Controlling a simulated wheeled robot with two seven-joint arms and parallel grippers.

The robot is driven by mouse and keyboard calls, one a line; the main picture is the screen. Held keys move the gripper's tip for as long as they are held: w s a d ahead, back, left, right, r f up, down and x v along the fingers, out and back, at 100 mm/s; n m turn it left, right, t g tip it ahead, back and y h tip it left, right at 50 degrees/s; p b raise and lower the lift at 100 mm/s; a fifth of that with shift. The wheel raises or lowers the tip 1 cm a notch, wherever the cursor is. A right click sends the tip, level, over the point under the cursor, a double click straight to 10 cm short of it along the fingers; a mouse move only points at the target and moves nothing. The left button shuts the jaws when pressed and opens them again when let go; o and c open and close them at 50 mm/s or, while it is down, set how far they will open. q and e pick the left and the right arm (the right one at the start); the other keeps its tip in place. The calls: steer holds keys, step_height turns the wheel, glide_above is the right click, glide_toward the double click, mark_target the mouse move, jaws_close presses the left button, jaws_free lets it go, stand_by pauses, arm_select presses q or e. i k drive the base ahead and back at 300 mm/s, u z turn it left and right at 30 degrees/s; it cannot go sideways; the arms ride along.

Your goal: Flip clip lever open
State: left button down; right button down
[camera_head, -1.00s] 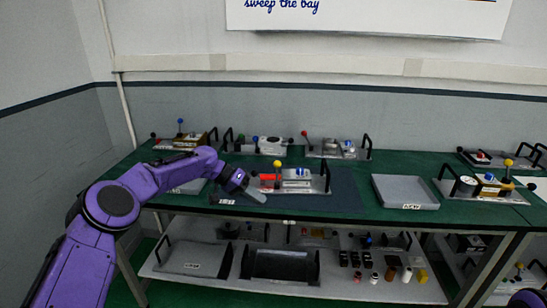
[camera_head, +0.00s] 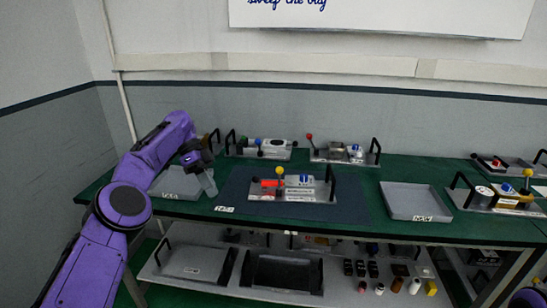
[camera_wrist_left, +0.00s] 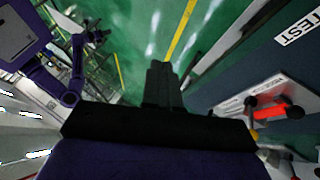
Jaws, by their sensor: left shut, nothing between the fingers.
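The fixture plate (camera_head: 290,196) lies on a dark mat at the front middle of the bench. It carries a lever with a yellow ball (camera_head: 279,170) standing upright, a red block (camera_head: 270,183) and a blue-topped part (camera_head: 304,179). I cannot tell which part is the clip lever. In the left wrist view the red block (camera_wrist_left: 278,112) and yellow ball (camera_wrist_left: 253,135) show at the right. My left gripper (camera_head: 209,184) is shut and empty, left of the fixture and apart from it. Its dark fingers (camera_wrist_left: 163,85) show together in the left wrist view. My right gripper is out of view.
Several other fixtures stand along the back and right. The lower shelf (camera_head: 220,283) holds bins and small parts.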

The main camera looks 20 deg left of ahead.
mark_target(279, 170)
steer(key=i, duration=1.25)
steer(key=z, duration=0.05)
